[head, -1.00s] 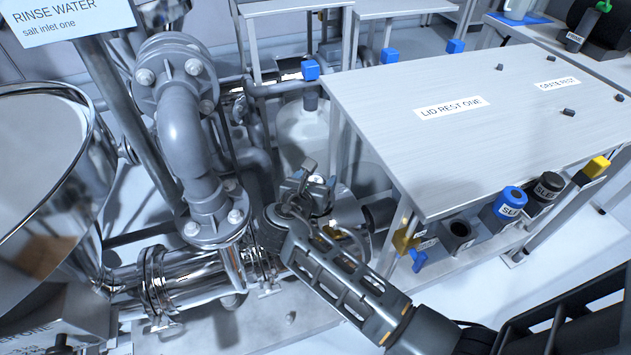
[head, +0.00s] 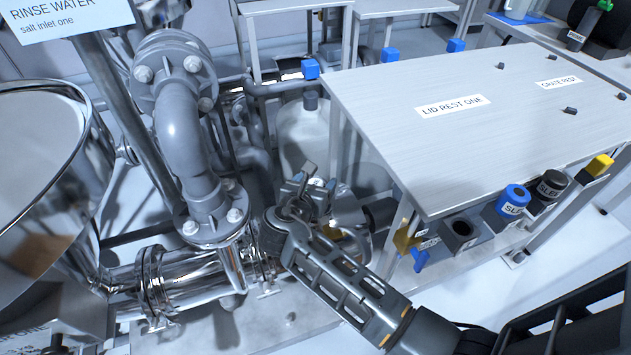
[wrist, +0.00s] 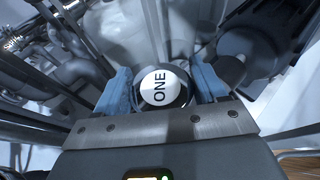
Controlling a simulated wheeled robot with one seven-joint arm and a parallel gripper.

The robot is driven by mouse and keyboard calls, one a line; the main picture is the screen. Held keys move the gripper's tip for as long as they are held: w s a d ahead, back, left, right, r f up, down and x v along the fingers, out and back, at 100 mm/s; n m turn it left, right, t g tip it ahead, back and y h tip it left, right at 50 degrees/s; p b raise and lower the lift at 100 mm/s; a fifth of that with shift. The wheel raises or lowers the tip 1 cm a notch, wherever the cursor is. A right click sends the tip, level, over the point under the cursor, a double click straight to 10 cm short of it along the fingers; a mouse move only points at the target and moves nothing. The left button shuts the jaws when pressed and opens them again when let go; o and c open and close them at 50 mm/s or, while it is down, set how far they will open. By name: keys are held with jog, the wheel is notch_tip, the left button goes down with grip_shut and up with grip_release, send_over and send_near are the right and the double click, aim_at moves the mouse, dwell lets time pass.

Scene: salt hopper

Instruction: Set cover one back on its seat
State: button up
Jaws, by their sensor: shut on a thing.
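Cover one shows in the wrist view as a dark round knob with a white cap reading "ONE" (wrist: 163,88). My gripper (wrist: 163,92) is shut on this knob, with a blue-padded jaw on each side. In the head view my gripper (head: 308,190) is low between the grey bent pipe and the lid rest table, and much of the cover is hidden by it. The seat of cover one cannot be made out for sure. A large shiny steel hopper (head: 40,140) stands at the left edge, apart from my gripper.
The grey flanged pipe (head: 185,130) stands left of my gripper. The lid rest one table (head: 400,150) is at the right, bare except for small dark pegs. Sleeve holders (head: 462,230) line its front edge. A pale tank (head: 305,130) stands behind my gripper.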

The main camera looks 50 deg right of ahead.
jog(key=shift+f, duration=0.15)
jog(key=o, duration=1.8)
jog(key=p+v, duration=0.1)
jog(key=v, duration=0.6)
jog(key=shift+a, duration=0.35)
